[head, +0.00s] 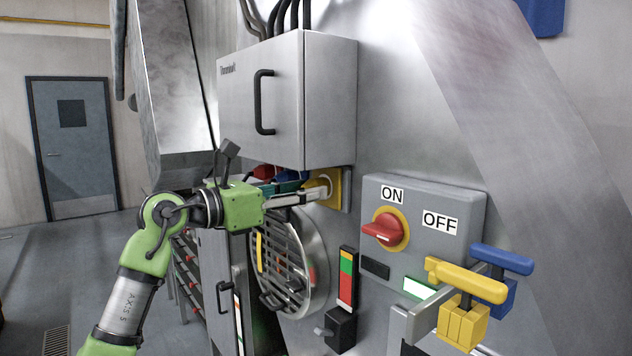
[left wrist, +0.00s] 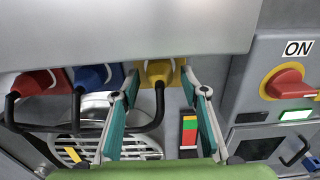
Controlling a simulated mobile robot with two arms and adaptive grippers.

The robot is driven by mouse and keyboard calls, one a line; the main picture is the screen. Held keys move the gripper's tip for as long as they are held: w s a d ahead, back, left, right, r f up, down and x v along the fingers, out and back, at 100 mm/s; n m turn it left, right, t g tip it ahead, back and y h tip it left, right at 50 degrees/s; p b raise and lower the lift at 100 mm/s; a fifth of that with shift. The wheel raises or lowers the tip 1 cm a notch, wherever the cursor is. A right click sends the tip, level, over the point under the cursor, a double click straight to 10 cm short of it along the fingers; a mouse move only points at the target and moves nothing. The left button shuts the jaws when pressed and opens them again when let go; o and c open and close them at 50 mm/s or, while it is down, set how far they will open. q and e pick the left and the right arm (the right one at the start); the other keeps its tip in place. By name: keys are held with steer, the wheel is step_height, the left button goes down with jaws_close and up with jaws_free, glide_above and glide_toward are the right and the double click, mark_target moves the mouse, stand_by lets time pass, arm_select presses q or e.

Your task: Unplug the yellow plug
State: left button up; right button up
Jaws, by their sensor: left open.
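The yellow plug (left wrist: 159,71) sits against its yellow mount under the metal cabinet, with a black cable hanging from it in the left wrist view. In the head view its yellow mount (head: 343,186) shows below the cabinet, and the plug is partly hidden by my gripper. My left gripper (head: 316,189) reaches in from the left. In the left wrist view my left gripper (left wrist: 160,82) is open, with one finger on each side of the yellow plug. I cannot tell whether the fingers touch it. My right gripper is not in view.
Blue (left wrist: 92,76) and red (left wrist: 36,83) plugs with black cables sit left of the yellow one. The metal cabinet (head: 330,100) hangs directly above. A round grille (head: 287,262) is below. A red ON/OFF switch (head: 385,229) and yellow and blue handles (head: 466,280) stand right.

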arm_select(q)
steer(key=shift+p+x, duration=0.3)
steer(key=shift+x, duration=0.8)
stand_by(0.3)
jaws_close()
steer(key=shift+a, duration=0.2)
steer(key=shift+b+v, duration=1.1)
steer(key=shift+v, duration=1.8)
